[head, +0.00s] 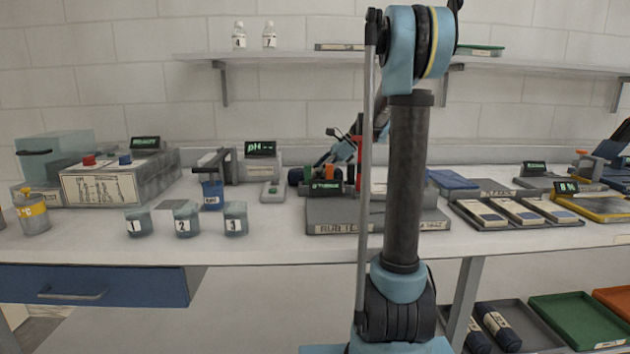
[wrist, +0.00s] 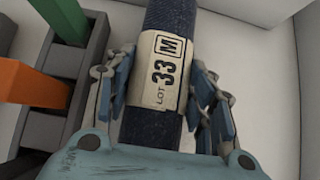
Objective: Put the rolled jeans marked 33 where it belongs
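In the wrist view the roll runs lengthwise between the fingers of my gripper (wrist: 160,95). The fingers press against both sides of the roll at the band, so the gripper is shut on it. The lower end of the roll is hidden by the gripper's body.
Green (wrist: 64,18) and orange (wrist: 40,75) bars on a grey block stand left of the roll. A grey rub tester base (head: 330,215) and a tray of swatches (head: 470,222) are on the bench. Below right, a grey tray (head: 540,335) with other rolls adjoins a green tray (head: 580,320) and an orange tray (head: 618,300).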

